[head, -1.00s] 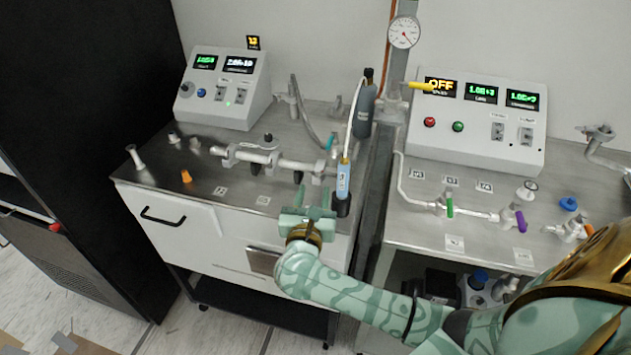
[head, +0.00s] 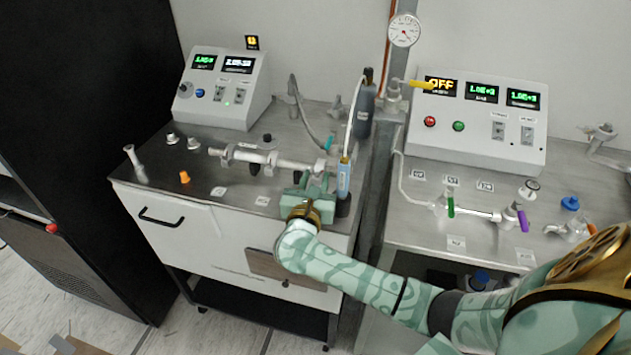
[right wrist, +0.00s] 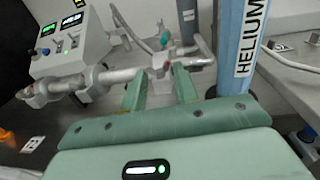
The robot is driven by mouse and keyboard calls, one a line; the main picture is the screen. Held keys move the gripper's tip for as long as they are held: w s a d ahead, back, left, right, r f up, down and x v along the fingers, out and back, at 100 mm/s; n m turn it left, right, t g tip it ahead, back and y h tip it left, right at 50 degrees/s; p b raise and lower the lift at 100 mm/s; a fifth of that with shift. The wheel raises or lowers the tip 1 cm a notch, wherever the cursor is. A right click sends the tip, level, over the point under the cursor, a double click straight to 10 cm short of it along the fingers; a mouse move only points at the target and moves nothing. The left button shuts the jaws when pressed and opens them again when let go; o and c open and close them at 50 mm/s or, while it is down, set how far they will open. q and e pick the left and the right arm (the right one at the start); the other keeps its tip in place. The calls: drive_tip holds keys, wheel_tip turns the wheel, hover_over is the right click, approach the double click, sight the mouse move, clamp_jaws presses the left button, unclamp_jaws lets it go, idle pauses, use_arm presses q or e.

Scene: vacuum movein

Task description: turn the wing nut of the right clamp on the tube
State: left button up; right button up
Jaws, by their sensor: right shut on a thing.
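The grey tube (head: 292,163) runs across the back of the left bench top, with clamps along it. The right clamp (head: 319,168) is at its right end, and in the right wrist view this clamp (right wrist: 160,66) is just past my fingertips. My right gripper (head: 312,184) reaches in from the front, its fingers pointing at the right clamp. In the right wrist view the gripper (right wrist: 160,80) has its two green fingers apart, one on each side below the clamp. It is shut on the wing nut, which is too small and covered to make out. My left gripper is not in view.
A blue helium cylinder (right wrist: 234,50) stands close on the right of my right gripper; it shows in the head view too (head: 344,180). An orange piece (head: 184,177) lies at the front left. A control box (head: 222,90) stands behind.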

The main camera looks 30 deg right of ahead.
drive_tip(key=shift+w+a+f+m+g+h+b, duration=0.1)
drive_tip(key=shift+m+g+h+b, duration=0.3)
drive_tip(key=shift+g, duration=0.1)
drive_tip(key=shift+w+a+f+m+g+h+b, duration=0.1)
drive_tip(key=shift+m+g+h+b, duration=0.2)
drive_tip(key=shift+m+g+h, duration=0.15)
drive_tip(key=shift+r+m+g+h, duration=0.2)
drive_tip(key=shift+m+g+h, duration=0.05)
drive_tip(key=shift+g, duration=0.2)
drive_tip(key=o, duration=0.7)
drive_tip(key=shift+c, duration=0.2)
